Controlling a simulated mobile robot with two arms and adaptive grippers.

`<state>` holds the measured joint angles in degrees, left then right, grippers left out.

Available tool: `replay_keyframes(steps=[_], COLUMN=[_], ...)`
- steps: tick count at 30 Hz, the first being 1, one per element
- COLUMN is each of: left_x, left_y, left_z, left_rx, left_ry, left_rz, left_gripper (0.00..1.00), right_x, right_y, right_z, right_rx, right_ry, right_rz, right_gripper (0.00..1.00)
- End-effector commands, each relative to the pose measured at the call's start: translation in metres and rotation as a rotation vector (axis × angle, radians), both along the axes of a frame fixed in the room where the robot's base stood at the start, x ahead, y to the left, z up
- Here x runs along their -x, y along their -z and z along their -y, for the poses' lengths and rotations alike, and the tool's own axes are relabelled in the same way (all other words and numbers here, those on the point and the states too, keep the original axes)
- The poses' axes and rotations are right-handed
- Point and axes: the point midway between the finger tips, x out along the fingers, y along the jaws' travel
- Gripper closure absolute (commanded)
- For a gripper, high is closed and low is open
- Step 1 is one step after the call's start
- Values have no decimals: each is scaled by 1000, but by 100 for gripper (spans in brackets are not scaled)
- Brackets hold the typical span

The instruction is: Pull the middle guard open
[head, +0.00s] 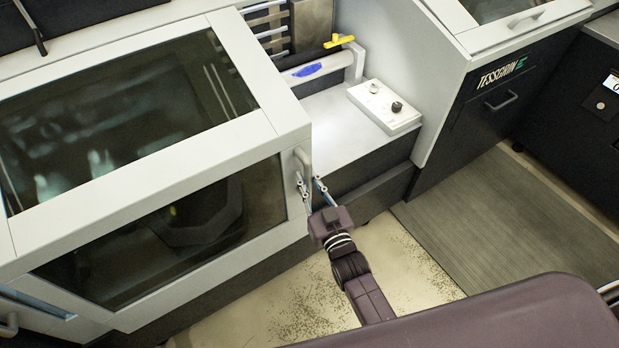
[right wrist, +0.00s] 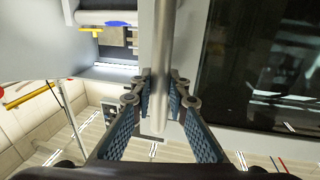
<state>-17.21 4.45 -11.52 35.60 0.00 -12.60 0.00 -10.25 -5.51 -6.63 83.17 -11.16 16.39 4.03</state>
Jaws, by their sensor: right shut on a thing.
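The middle guard (head: 215,147) is a white-framed cover with dark windows on its top and front, filling the left of the head view. Its frame looks down against the machine. A pale metal bar handle (head: 302,160) stands at its front right corner. My right gripper (head: 310,183) is at this handle, with a finger on either side. In the right wrist view the handle (right wrist: 163,60) runs upright between the fingers of the right gripper (right wrist: 158,92), which are closed on it. The guard's dark window (right wrist: 250,60) shows to the right there. My left gripper is not in view.
A white control box (head: 384,107) with knobs stands on a ledge right of the guard. A yellow-handled lever (head: 338,41) is behind it. A dark cabinet with a handle (head: 501,101) stands farther right. Another handle (head: 8,325) shows at lower left. The floor mat (head: 500,220) is clear.

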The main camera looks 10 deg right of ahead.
Motion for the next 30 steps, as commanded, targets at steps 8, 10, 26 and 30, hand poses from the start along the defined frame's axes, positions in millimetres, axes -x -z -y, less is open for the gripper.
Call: replay_keyframes(steps=[8, 10, 26, 30], left_x=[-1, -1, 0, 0], left_y=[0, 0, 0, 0], left_z=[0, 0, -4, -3], left_rx=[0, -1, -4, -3], left_ry=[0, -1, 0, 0], left_rz=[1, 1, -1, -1], left_gripper=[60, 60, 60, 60], right_x=[0, 0, 37, 66], right_y=[1, 1, 2, 2], right_z=[-1, 0, 6, 10], right_rx=[-1, -1, 0, 1], right_ry=[-1, 0, 0, 0], right_rz=[-2, -2, -4, -4], right_gripper=[70, 67, 67, 67])
